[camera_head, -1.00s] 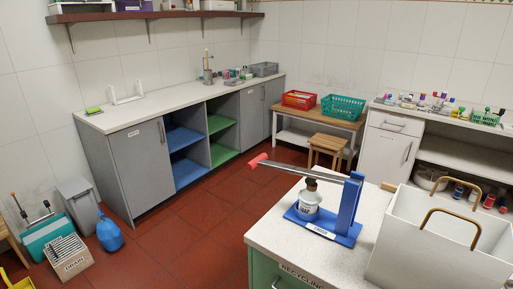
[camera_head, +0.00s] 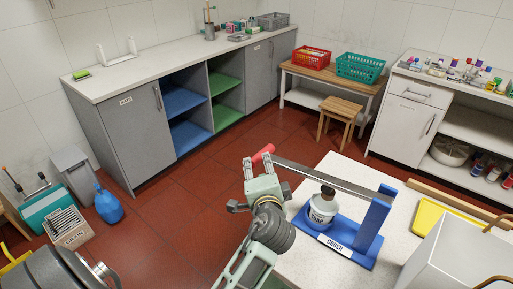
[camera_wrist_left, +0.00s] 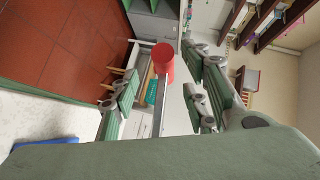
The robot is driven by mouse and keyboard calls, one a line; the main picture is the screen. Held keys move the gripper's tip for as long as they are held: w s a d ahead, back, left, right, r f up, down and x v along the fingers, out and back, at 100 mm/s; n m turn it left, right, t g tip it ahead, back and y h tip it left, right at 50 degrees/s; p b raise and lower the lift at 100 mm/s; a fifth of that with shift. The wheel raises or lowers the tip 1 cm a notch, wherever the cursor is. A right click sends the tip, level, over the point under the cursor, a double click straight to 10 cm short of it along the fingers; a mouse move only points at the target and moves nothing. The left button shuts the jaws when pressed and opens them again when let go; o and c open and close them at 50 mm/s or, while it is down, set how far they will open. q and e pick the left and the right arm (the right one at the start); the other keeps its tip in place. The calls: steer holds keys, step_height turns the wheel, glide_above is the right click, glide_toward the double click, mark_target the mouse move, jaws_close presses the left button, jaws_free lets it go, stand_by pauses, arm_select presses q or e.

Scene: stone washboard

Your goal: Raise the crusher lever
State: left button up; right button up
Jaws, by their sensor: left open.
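The crusher (camera_head: 340,243) is a blue base and post on the white counter. Its grey metal lever (camera_head: 325,174) runs left from the post and ends in a red handle (camera_head: 263,153). A white can with a dark top (camera_head: 322,210) stands on the base under the lever. My left gripper (camera_head: 260,162) is open at the handle end of the lever. In the left wrist view the red handle (camera_wrist_left: 163,58) and the lever bar (camera_wrist_left: 159,108) lie between the spread fingers (camera_wrist_left: 160,90). I cannot tell whether a finger touches them. My right gripper is not in view.
A white bin (camera_head: 455,255) and a yellow tray (camera_head: 440,218) sit on the counter right of the crusher. A wooden stool (camera_head: 340,110) stands behind it. Red floor (camera_head: 190,190) lies open to the left.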

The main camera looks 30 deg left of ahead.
mark_target(258, 161)
arm_select(q)
steer(key=shift+w+a+r, duration=0.1)
steer(key=shift+w+a, duration=0.15)
steer(key=shift+w, duration=0.1)
steer(key=p+x, duration=0.1)
steer(key=x, duration=0.2)
steer(key=shift+w+a+r+p, duration=0.15)
steer(key=shift+a+p, duration=0.05)
steer(key=shift+p, duration=0.1)
steer(key=shift+x, duration=1.05)
steer(key=shift+c, duration=0.3)
steer(key=c, duration=0.8)
jaws_close()
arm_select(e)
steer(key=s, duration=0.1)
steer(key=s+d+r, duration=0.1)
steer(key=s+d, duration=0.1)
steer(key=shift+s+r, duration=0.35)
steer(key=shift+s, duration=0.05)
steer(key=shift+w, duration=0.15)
